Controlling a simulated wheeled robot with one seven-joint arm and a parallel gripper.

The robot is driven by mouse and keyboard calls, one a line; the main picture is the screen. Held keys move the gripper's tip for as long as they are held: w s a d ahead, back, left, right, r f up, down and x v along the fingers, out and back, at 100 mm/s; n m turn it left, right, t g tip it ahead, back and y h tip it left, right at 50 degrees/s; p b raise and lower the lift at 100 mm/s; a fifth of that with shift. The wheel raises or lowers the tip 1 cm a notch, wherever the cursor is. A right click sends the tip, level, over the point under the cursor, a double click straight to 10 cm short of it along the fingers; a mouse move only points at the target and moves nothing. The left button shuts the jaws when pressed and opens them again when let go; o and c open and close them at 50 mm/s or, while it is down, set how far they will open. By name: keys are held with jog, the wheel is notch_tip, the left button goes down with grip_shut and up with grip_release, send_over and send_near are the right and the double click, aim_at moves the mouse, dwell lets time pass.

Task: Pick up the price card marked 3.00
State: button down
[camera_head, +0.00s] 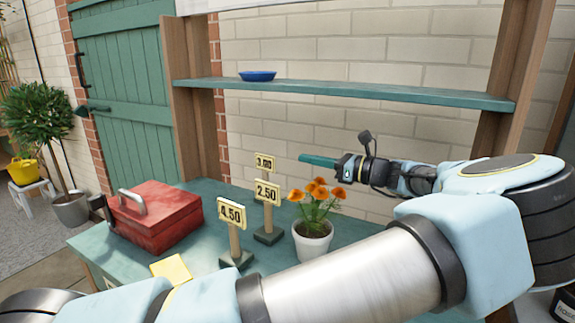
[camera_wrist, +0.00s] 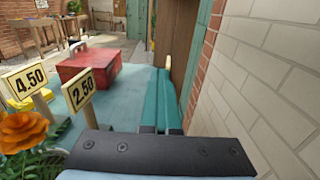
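The price card marked 3.00 (camera_head: 264,162) is a small yellow card standing behind the 2.50 card in the head view. Its lower part and stand are hidden there. My gripper (camera_head: 301,158) is to the right of this card at about the same picture height, with a visible gap between them. In the wrist view, the teal fingers (camera_wrist: 162,72) lie side by side with no clear gap, and I see nothing held. The 3.00 marking cannot be read in that view; a small pale piece shows at the fingertips, and I cannot tell what it is.
The 2.50 card (camera_head: 267,192) and 4.50 card (camera_head: 231,212) stand nearer on the green table (camera_head: 207,187). A white pot (camera_head: 312,245) with orange flowers is right of them, a red toolbox (camera_head: 158,217) left. A shelf (camera_head: 340,89) with a blue dish (camera_head: 258,76) runs above.

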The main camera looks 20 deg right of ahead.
jog(key=b+v, duration=0.1)
jog(key=v, duration=0.7)
jog(key=c, duration=1.6)
grip_release()
jog(key=shift+r, duration=0.1)
jog(key=shift+c, duration=1.6)
grip_release()
jog(key=shift+w+a, duration=0.1)
